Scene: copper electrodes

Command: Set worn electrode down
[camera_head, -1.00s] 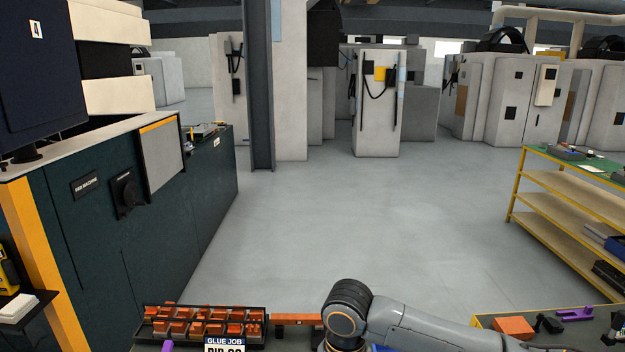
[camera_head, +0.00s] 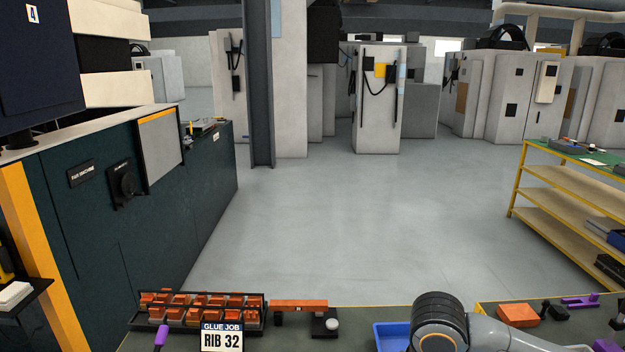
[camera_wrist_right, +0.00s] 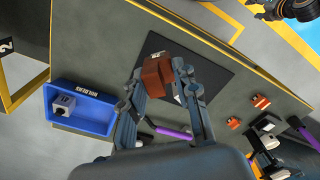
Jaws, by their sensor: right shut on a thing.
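In the right wrist view, my right gripper (camera_wrist_right: 165,80) is shut on a brown, copper-coloured electrode block (camera_wrist_right: 157,77). The block sits between the fingertips, over a dark mat (camera_wrist_right: 208,68) on the bench. Whether it touches the mat cannot be told. In the head view only a joint of my right arm shows at the bottom; the gripper and held block are out of frame. A blue tray (camera_wrist_right: 104,123) holding a grey block (camera_wrist_right: 65,104) lies left of the gripper in the wrist view. The tray also shows in the head view (camera_head: 388,334). My left gripper is not in view.
A rack of orange electrodes (camera_head: 265,317) stands behind a "GLUE JOB RIB 32" sign (camera_head: 222,337). An orange bar (camera_head: 298,305) lies beside it. An orange block (camera_head: 517,315) and a purple item (camera_head: 580,301) lie at right. Small orange pieces (camera_wrist_right: 260,101) show in the wrist view.

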